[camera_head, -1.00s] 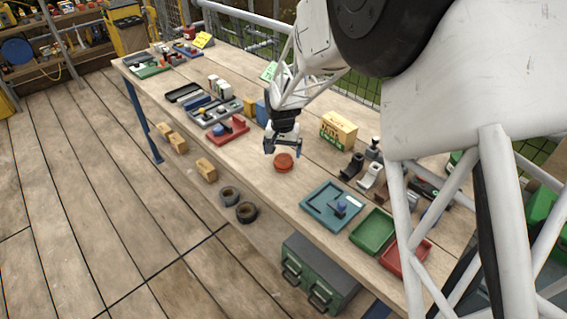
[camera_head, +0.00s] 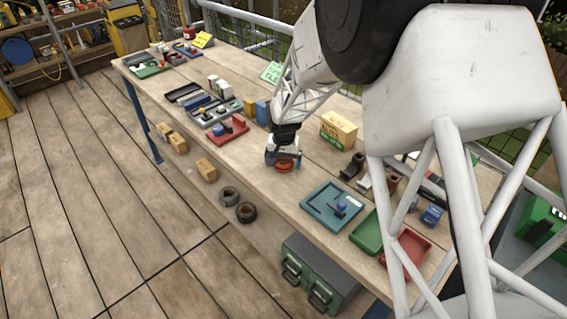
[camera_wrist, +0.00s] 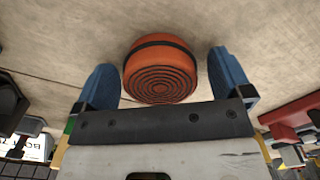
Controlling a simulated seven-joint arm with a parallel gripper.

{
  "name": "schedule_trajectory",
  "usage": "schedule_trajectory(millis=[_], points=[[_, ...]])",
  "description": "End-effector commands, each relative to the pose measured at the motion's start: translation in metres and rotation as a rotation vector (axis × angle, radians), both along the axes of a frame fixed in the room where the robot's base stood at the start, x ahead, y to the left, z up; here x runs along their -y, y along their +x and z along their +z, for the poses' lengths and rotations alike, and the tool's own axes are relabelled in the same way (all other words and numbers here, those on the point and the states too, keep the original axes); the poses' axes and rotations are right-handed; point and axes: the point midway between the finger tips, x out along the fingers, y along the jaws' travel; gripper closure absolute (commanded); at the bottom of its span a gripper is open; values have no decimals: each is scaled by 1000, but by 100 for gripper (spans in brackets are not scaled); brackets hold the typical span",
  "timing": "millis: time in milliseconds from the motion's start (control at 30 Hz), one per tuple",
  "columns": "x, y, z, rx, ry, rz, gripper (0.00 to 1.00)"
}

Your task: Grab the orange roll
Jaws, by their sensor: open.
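The orange roll (camera_wrist: 160,69) lies on the wooden workbench, with a dark band around it and ringed grooves on the face towards the wrist camera. My gripper (camera_wrist: 170,80) is open, with one blue finger on each side of the roll and a visible gap at both sides. In the head view, my gripper (camera_head: 283,165) is down at the roll (camera_head: 285,168), which is partly hidden behind the fingers.
A teal tray (camera_head: 318,212) with a blue piece, a green tray (camera_head: 366,232) and a red tray (camera_head: 418,250) lie to the right. A yellow box (camera_head: 338,131) stands behind. A red holder (camera_head: 230,132) is to the left. The bench's front edge is close.

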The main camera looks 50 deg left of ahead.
Motion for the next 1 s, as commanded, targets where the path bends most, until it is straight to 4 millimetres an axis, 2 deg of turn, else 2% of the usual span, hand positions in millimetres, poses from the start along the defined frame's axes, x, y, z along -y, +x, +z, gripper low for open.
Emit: schedule_trajectory(millis=[500, 867, 1000], points=[[0, 0, 0, 0, 0, 0, 3], [0, 0, 0, 0, 0, 0, 58], [0, 0, 0, 0, 0, 0, 60]])
